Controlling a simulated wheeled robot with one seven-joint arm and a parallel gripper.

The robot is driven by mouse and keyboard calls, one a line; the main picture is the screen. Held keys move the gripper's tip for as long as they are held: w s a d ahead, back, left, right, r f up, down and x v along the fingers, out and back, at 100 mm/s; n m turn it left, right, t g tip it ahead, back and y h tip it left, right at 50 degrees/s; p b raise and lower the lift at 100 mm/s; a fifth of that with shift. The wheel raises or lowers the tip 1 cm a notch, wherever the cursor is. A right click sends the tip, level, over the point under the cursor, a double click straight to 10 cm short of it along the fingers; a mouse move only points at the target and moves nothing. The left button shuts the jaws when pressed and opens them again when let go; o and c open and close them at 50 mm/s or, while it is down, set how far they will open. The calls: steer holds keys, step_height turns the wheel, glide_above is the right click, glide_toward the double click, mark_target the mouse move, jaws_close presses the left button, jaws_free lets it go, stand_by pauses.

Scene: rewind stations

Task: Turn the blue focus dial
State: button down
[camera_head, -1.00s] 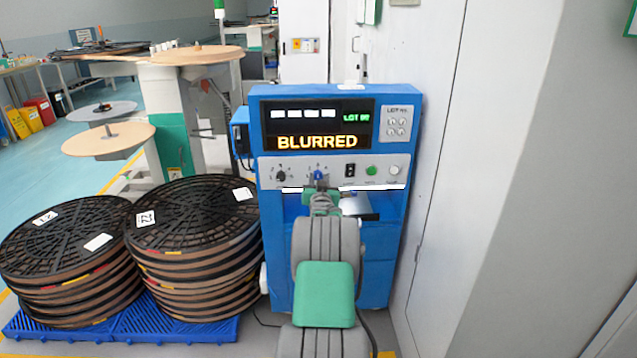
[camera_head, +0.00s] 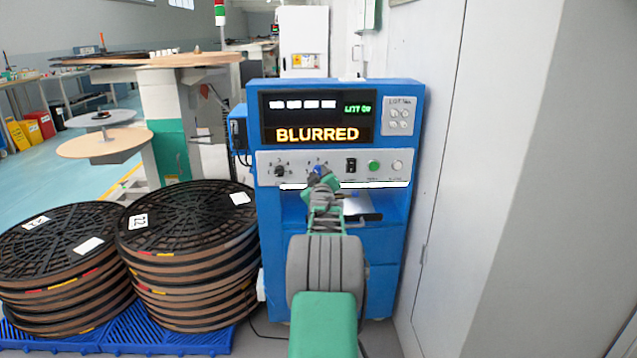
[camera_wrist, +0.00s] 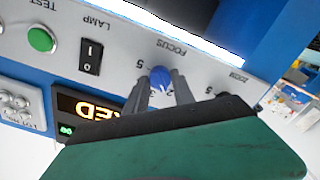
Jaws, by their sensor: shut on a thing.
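The blue focus dial (camera_wrist: 160,78) is on the grey control strip of the blue machine (camera_head: 375,270), below its display. In the wrist view my gripper (camera_wrist: 160,92) has its two grey fingers on either side of the dial, shut on it. In the head view the dial (camera_head: 318,170) is partly hidden behind my gripper (camera_head: 320,178). The display (camera_head: 318,134) reads "BLURRED" in yellow letters.
The black zoom dial (camera_head: 280,171) is left of the focus dial, and the lamp switch (camera_head: 351,166) and green test button (camera_head: 374,166) are to the right. Stacked black reels (camera_head: 190,225) stand left of the machine. A pale wall (camera_head: 440,150) is close on the right.

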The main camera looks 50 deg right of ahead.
steer(key=shift+n+b, duration=0.3)
steer(key=shift+n, duration=0.2)
steer(key=c, duration=1.1)
jaws_free()
steer(key=shift+o, duration=0.2)
steer(key=p+v, duration=0.1)
steer(key=v, duration=0.6)
steer(key=shift+s+a, duration=0.2)
steer(key=shift+s, duration=0.1)
